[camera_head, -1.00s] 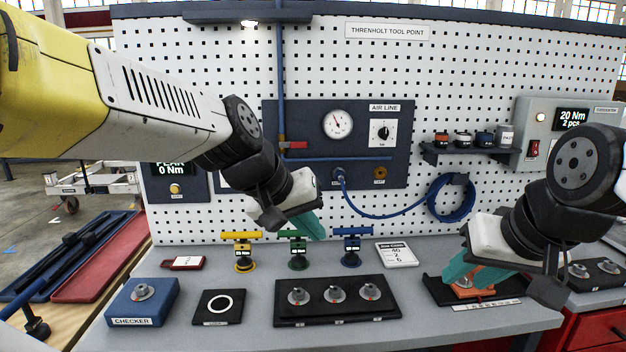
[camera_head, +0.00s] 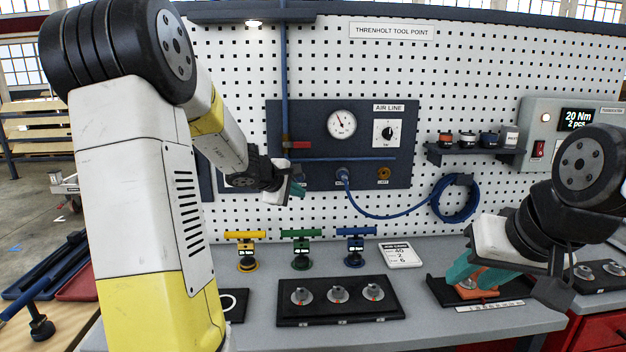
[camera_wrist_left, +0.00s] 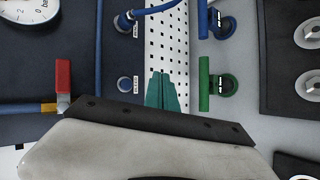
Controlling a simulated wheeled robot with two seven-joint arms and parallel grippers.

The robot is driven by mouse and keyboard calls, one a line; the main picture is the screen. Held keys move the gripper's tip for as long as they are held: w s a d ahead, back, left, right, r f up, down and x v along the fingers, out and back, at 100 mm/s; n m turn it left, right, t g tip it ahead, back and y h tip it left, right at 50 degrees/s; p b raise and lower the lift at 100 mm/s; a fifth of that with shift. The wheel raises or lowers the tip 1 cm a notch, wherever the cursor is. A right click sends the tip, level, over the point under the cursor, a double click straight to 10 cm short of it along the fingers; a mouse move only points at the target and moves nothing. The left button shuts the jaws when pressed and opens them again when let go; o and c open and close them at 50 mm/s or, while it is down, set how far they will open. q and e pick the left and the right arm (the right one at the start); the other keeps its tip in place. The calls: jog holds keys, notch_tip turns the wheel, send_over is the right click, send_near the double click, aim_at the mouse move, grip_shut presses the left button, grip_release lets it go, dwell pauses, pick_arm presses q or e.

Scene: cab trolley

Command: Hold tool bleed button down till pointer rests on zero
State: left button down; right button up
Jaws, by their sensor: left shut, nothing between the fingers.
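The bleed button (camera_wrist_left: 126,83) shows in the left wrist view as a small round blue knob on the dark air line panel, beside the hose socket. In the head view my left gripper hides it. My left gripper (camera_head: 298,189) is shut and empty in front of the panel's lower edge; its teal fingertips (camera_wrist_left: 160,76) are apart from the button in the wrist view. The gauge (camera_head: 342,124) has a pointer leaning up and left; its numbers are too small to read there. My right gripper (camera_head: 472,281) is low at an orange tool (camera_head: 487,292); its grip is unclear.
A red valve handle (camera_head: 299,145) is on the panel left of the gauge. A blue hose (camera_head: 385,216) runs to a coil (camera_head: 455,198). Yellow, green and blue T-handled tools (camera_head: 301,250) stand on the bench below. A black socket tray (camera_head: 340,312) lies in front.

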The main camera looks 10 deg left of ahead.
pick_arm(q)
send_near(298, 181)
jog(key=shift+w+d+f, duration=1.8)
jog(key=shift+w, duration=0.05)
dwell(0.9)
jog(key=shift+w+a, duration=0.1)
jog(key=shift+w, duration=0.3)
jog(key=shift+w+a, duration=0.15)
jog(key=shift+w, duration=0.35)
dwell(0.6)
jog(key=shift+s, duration=0.1)
dwell(2.8)
jog(key=shift+s+d, duration=0.25)
jog(key=shift+s, duration=0.55)
